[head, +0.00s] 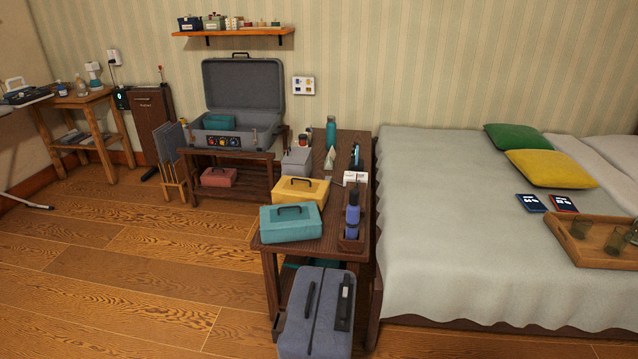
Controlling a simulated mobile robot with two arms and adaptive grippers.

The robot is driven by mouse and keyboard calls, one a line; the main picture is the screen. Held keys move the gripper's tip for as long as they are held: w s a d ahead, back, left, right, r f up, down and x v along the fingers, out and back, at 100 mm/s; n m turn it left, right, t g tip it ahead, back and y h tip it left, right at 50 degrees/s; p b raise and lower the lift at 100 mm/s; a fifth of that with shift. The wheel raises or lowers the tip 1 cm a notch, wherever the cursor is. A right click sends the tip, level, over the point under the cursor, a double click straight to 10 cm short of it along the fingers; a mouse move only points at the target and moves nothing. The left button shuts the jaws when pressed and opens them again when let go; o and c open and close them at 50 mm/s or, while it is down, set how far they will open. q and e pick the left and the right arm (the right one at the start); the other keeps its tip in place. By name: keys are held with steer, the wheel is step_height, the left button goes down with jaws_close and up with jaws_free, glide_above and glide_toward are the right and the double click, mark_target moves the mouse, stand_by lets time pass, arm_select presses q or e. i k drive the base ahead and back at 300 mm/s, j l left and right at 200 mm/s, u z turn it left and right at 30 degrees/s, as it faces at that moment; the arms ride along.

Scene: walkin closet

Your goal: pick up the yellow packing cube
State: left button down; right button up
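The yellow packing cube (301,190) sits on the dark wooden table (322,243) beside the bed. It is box-shaped with a dark handle on top. A teal packing cube (291,223) of similar shape stands directly in front of it and hides part of its lower front. A grey box (297,161) stands just behind it. Neither of my grippers shows in the head view.
A wooden organiser with a blue bottle (352,218) stands to the right of the cubes. A grey suitcase (317,310) stands upright at the table's near end. An open suitcase (243,105) rests on a rack behind. The bed (470,230) blocks the right; floor (130,270) is clear left.

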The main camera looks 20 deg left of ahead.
mark_target(289, 189)
steer(key=j+u, duration=0.3)
steer(key=i+j+u, duration=0.15)
steer(key=j+u, duration=0.15)
steer(key=i+j+u, duration=0.15)
steer(key=j+u, duration=0.2)
steer(key=i+j+u, duration=0.4)
steer(key=j, duration=0.25)
steer(key=i+j+u, duration=0.4)
steer(key=i, duration=0.25)
steer(key=j, duration=0.1)
